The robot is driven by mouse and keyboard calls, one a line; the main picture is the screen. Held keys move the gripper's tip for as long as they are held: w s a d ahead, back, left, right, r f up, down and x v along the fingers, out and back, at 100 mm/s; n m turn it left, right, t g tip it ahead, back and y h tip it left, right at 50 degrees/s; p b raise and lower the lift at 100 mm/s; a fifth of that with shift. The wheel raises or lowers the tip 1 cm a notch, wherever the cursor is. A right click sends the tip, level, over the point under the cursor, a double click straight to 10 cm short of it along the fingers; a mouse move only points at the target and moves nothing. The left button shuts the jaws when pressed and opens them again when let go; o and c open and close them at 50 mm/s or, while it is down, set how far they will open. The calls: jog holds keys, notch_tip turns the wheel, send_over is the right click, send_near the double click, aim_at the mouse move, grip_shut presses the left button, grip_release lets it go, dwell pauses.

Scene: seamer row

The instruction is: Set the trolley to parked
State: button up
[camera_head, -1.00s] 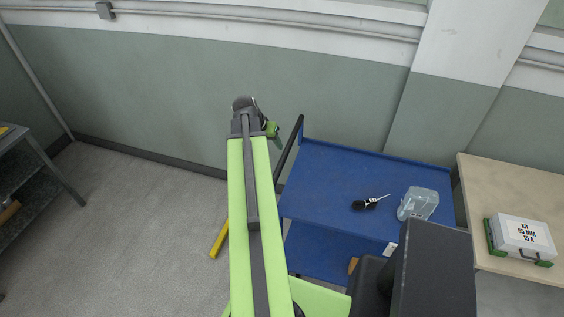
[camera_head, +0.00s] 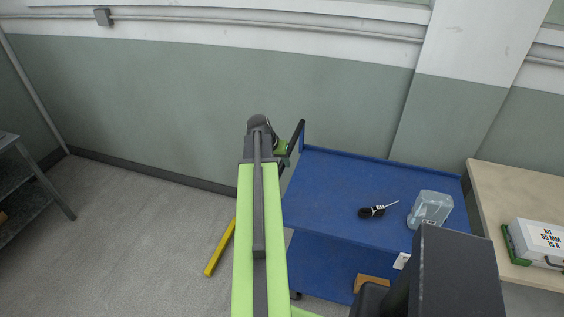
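The trolley (camera_head: 335,172) is blue, with a top shelf and a lower shelf, and stands near the wall right of centre. Its dark push handle (camera_head: 297,132) rises at the left end. My gripper (camera_head: 282,147) is at the far end of my green arm, close to the handle. The arm's end hides most of it, so I cannot tell whether its fingers are open or touch the handle. A yellow floor strip (camera_head: 220,248) lies left of the trolley, partly behind my arm.
A screwdriver (camera_head: 372,211) and a clear plastic container (camera_head: 430,208) are on the top shelf. A wooden table (camera_head: 510,190) with a labelled case (camera_head: 540,240) stands at right. A grey shelf unit (camera_head: 35,190) is at far left. The floor between is clear.

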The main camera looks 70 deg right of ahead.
grip_shut()
dwell(1.0)
